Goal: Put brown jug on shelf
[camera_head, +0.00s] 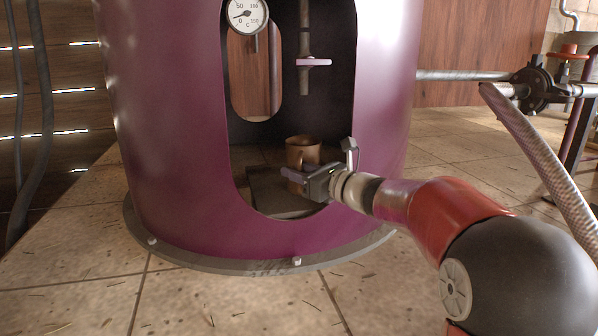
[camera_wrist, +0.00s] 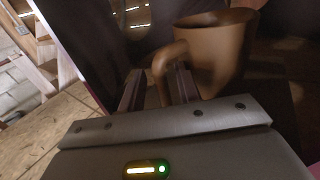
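The brown jug (camera_head: 303,150) stands upright inside the arched opening of the purple still, with its handle toward my gripper. In the wrist view the jug (camera_wrist: 218,48) is at the upper right, its curved handle coming down between my two dark fingers. My gripper (camera_head: 288,179) reaches into the opening from the right, low in front of the jug. In the wrist view the fingers of my gripper (camera_wrist: 157,88) are a little apart, one on each side of the handle. Whether they press on it does not show. The shelf is not clearly identifiable.
The purple still (camera_head: 180,130) walls the opening on both sides. A dark plate (camera_head: 275,195) lies on its floor under the jug. A valve stem with a pink handle (camera_head: 313,62) hangs above the jug. A dial gauge (camera_head: 247,14) is at the top. A hose (camera_head: 540,150) runs at the right.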

